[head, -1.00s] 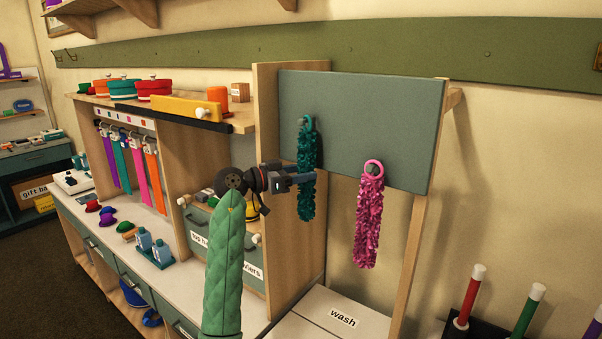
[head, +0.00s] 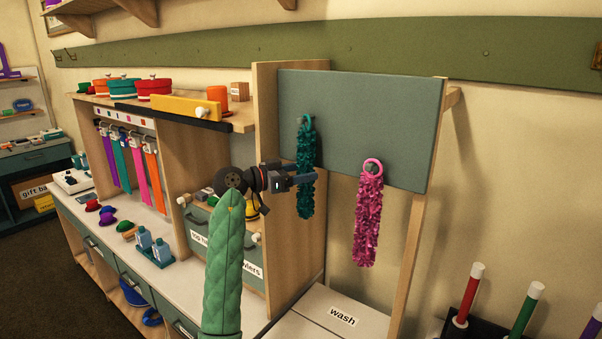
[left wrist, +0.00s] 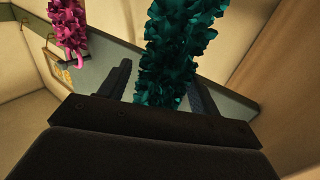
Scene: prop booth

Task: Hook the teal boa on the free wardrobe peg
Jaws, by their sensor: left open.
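The fluffy teal boa (head: 306,185) hangs down the front of the grey-green panel (head: 400,105), near its left side. Its top is at a peg (head: 299,121); whether its loop is fully around that peg is too small to tell. My left gripper (head: 312,178) is at the boa's middle, and its finger overlaps the boa. In the left wrist view the teal boa (left wrist: 168,45) runs between the two spread fingers of my open gripper (left wrist: 158,90). Contact with either finger cannot be told. My right gripper is not in view.
A pink boa (head: 368,215) hangs by its ring from a peg to the right. A wooden side board (head: 285,240) stands just left of the teal boa. A white surface labelled "wash" (head: 310,325) lies below. Coloured batons (head: 468,295) stand at lower right.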

